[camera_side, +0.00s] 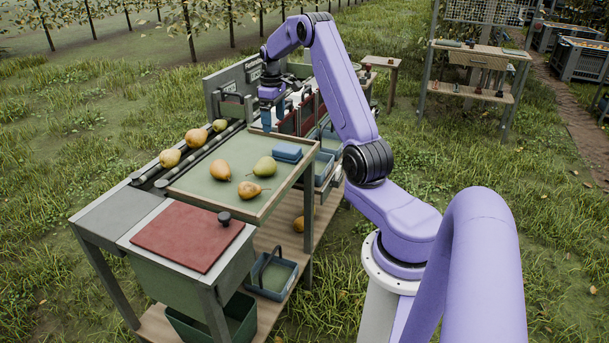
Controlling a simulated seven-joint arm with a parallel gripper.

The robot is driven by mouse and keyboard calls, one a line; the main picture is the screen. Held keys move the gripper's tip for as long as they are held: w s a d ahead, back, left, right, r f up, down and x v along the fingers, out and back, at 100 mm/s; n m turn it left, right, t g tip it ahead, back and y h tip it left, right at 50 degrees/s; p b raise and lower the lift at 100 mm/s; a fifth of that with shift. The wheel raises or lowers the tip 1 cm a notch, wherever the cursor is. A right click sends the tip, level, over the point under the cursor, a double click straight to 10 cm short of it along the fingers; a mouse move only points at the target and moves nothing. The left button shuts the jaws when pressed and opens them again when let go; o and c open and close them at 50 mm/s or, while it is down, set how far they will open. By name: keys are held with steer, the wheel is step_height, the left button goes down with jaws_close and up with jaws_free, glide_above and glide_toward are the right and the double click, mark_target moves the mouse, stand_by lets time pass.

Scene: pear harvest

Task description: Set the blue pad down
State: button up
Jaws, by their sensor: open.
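The blue pad (287,152) lies flat on the green-surfaced tray (203,187), near its far right corner. My gripper (267,127) points down above the far edge of the tray, to the left of the pad and apart from it. It is open, and I see nothing between its fingers. The arm reaches over from the right side of the bench.
Several pears (220,170) lie on the tray, left of and in front of the pad. More pears (170,158) rest on the rails at the left. A red lid (187,237) with a dark knob is at the near end. Blue bins (322,168) hang at the right.

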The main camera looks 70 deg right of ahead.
steer(key=w+a+r+n, duration=0.2)
steer(key=a+r+n, duration=0.1)
steer(key=a, duration=1.5)
steer(key=s+a+r+n, duration=0.1)
steer(key=s+a, duration=0.2)
steer(key=a, duration=0.4)
steer(key=s+a+r+n, duration=0.1)
steer(key=s+a+n, duration=0.15)
steer(key=a, duration=0.45)
steer(key=s+a+n, duration=0.2)
steer(key=s+a, duration=0.7)
steer(key=s, duration=0.3)
steer(key=s+f+n, duration=0.1)
steer(key=s+n, duration=0.2)
steer(key=s, duration=1.1)
steer(key=shift+s+a, duration=0.3)
steer(key=shift+s, duration=0.1)
steer(key=shift+n, duration=0.25)
steer(key=shift+c, duration=0.3)
